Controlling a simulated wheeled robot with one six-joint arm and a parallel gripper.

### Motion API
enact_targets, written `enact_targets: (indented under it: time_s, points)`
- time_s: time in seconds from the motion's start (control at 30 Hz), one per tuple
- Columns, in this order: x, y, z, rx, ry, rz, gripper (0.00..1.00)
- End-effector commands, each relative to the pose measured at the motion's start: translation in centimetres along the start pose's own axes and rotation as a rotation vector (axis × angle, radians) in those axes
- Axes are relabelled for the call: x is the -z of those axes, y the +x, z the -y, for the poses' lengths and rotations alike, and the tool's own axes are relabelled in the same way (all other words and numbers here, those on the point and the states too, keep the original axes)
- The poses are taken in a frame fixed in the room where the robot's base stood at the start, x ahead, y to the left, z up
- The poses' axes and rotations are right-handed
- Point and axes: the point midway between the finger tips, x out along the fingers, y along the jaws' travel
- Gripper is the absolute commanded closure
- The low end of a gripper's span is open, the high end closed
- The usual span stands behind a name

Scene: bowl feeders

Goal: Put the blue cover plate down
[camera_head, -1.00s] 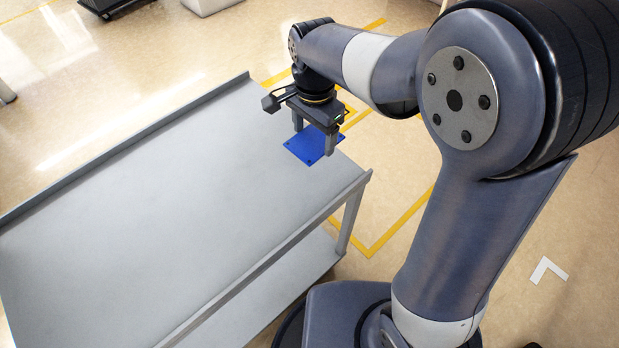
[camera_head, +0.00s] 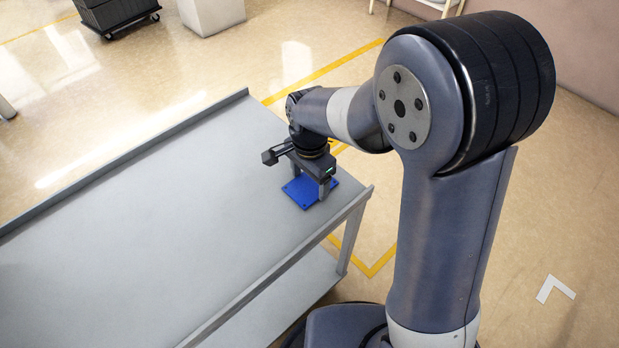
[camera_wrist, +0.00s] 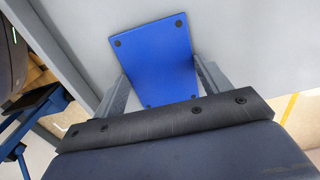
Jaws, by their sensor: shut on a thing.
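The blue cover plate (camera_head: 303,194) is a flat plate with small dark holes near its corners. It is at the right end of the grey table (camera_head: 150,220), low over or on the top; I cannot tell whether it touches. My gripper (camera_head: 309,190) points down over the plate, shut on it. In the wrist view the plate (camera_wrist: 150,60) sits between the two grey fingers (camera_wrist: 160,88), which close on its sides. Part of the plate's near side is hidden by the fingers in the head view.
The table top is bare to the left. A raised lip (camera_head: 120,163) runs along its far edge, and a lower shelf (camera_head: 270,300) shows beneath. Yellow floor lines (camera_head: 375,262) lie to the right. A dark crate on wheels (camera_head: 117,15) and a pale box (camera_head: 212,14) stand far back.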

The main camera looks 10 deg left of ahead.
Motion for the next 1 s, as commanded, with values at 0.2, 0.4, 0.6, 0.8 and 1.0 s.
enact_targets:
  time_s: [0.2,0.4,0.6,0.8,1.0]
  points:
    - [0.0,0.4,0.0,0.000,0.000,0.000,0.52]
    - [0.0,0.2,0.0,0.000,0.000,0.000,0.12]
    - [0.0,0.2,0.0,0.000,0.000,0.000,0.06]
    - [0.0,-0.5,0.0,0.001,0.000,0.000,0.06]
    - [0.0,-4.0,0.1,0.004,0.000,-0.001,0.06]
